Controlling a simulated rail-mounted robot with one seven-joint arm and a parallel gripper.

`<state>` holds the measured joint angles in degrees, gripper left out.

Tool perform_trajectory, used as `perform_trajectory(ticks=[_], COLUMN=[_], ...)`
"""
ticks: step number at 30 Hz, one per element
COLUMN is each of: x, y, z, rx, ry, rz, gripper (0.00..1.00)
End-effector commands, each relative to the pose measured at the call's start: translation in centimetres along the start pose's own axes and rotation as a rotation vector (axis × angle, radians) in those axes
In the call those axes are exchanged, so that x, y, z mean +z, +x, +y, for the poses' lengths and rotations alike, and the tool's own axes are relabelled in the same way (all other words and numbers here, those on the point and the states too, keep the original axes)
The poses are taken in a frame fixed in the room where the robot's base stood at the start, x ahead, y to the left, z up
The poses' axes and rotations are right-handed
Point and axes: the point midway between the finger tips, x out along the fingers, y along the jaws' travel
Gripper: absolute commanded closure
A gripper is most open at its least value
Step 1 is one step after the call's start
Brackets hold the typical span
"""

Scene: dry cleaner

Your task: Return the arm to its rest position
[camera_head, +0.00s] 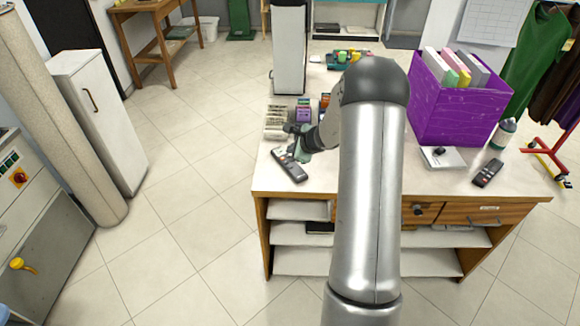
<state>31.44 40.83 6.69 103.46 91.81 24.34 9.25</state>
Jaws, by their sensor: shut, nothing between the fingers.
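My arm (368,190) rises through the middle of the view, a thick silver link with a dark grey elbow. Beyond the elbow the forearm reaches left over the counter (272,182). My gripper (297,143) is at the counter's left end, small in view, shut and empty. A dark handheld device with buttons (289,164) lies on the counter just below and beside the gripper. I cannot tell whether the fingers touch it. The elbow and upper link hide the middle of the counter.
A purple box (455,108) of files stands right of my arm. A white pad (442,158), a second dark device (488,172) and a bottle (503,134) are near it. Small boxes (303,112) and a tall white panel (289,50) stand behind the gripper. Floor at left is clear.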

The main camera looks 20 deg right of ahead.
Motion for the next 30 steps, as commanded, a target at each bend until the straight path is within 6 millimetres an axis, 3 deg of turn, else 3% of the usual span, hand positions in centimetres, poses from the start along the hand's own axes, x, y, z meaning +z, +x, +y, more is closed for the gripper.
perform_trajectory(ticks=[9,11,14,17,19,22,26,30], x=[0.3,1.2,4.6,9.6,12.9,16.2,17.6,15.8], y=[-0.1,-0.6,-2.4,-5.7,-8.8,-13.7,-20.5,-26.9], z=[0.0,0.2,1.4,4.2,7.3,12.3,19.0,24.8], rx=[0.002,0.011,0.052,0.131,0.203,0.318,0.48,0.652], ry=[-0.009,-0.042,-0.179,-0.413,-0.611,-0.9,-1.271,-1.621], rz=[-0.003,-0.012,-0.048,-0.106,-0.151,-0.207,-0.258,-0.273], gripper=[1.0,1.0,1.0,1.0,1.0,1.0,1.0,1.0])
